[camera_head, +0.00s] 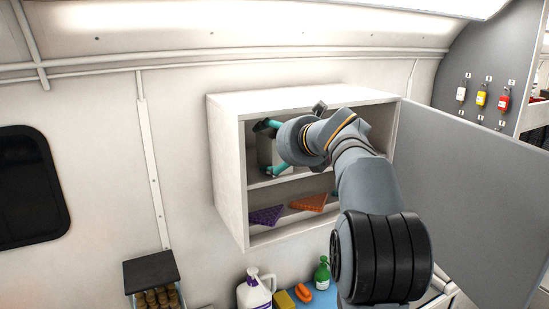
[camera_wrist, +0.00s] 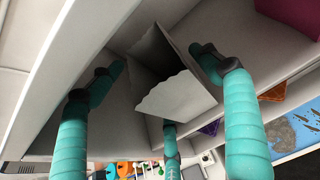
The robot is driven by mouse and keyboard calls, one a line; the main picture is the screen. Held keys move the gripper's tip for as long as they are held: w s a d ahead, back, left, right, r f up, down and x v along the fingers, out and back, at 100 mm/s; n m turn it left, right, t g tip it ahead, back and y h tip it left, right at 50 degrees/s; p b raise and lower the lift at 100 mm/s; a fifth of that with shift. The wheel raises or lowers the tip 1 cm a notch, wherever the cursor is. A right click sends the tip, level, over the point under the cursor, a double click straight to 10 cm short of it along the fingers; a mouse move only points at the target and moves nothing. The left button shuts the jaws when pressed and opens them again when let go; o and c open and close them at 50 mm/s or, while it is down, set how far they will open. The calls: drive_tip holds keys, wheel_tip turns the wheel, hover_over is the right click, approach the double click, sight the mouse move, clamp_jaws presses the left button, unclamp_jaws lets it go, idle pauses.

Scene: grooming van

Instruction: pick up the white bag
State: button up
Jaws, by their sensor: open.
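The white bag (camera_wrist: 178,97) has a jagged top edge and stands inside the open wall cabinet (camera_head: 228,165), on its upper shelf. In the head view a pale part of the bag (camera_head: 265,150) shows between the teal fingers, the rest hidden by my gripper. My gripper (camera_wrist: 157,72) is open, with teal fingers spread to the left and right of the bag and a third finger low in the wrist view, partly behind the bag's edge. I cannot tell whether any finger touches the bag.
The cabinet door (camera_head: 465,190) is swung open to the right. A purple item (camera_head: 266,216) and an orange item (camera_head: 308,202) lie on the lower shelf. Below are a white jug (camera_head: 254,292), a green bottle (camera_head: 322,273) and a dark-topped stand (camera_head: 151,270).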

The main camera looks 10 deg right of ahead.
drive_tip(key=c, duration=1)
drive_tip(key=shift+r, duration=0.15)
